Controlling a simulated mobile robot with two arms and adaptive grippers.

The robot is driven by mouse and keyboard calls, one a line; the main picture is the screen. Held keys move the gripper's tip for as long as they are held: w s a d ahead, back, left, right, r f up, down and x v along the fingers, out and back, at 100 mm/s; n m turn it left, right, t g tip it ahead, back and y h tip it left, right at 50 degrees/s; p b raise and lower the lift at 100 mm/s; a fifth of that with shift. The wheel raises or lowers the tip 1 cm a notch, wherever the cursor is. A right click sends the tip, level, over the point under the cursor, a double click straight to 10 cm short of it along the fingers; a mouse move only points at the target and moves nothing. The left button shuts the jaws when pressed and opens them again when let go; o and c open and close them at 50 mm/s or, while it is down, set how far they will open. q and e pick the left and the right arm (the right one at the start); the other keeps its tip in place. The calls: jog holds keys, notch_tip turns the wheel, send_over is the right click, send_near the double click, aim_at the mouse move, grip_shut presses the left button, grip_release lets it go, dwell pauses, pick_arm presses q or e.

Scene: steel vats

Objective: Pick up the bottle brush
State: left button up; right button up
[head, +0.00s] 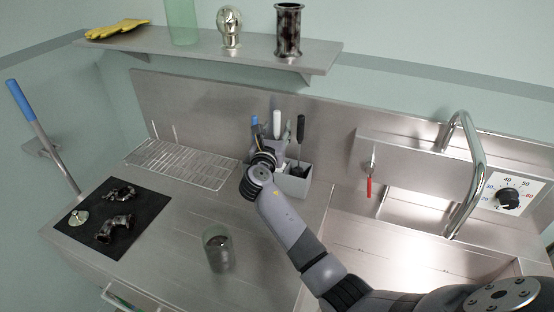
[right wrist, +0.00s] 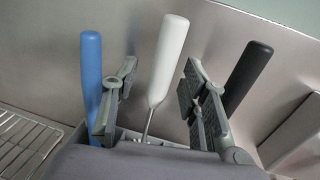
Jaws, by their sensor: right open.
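A grey holder (head: 295,184) on the steel counter has several tools standing in it, with blue, white and black handles. The white handle (right wrist: 170,58), on a thin metal stem, also shows in the head view (head: 277,124). The blue handle (right wrist: 91,80) is to its left and the black handle (right wrist: 248,75) to its right. I cannot tell for sure which is the bottle brush; the working ends are mostly hidden. My right gripper (right wrist: 159,82) is open, with its fingers on either side of the white handle, apparently not touching it. My left gripper is not in view.
A wire rack (head: 183,164) lies left of the holder. A glass beaker (head: 218,252) stands at the counter's front. A black mat (head: 130,238) holds metal fittings. A shelf (head: 210,46) hangs above; the sink and tap (head: 472,165) are right.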

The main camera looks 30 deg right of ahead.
jog(key=shift+w+d, duration=0.2)
jog(key=shift+w, duration=0.05)
jog(key=shift+c, duration=0.3)
grip_shut()
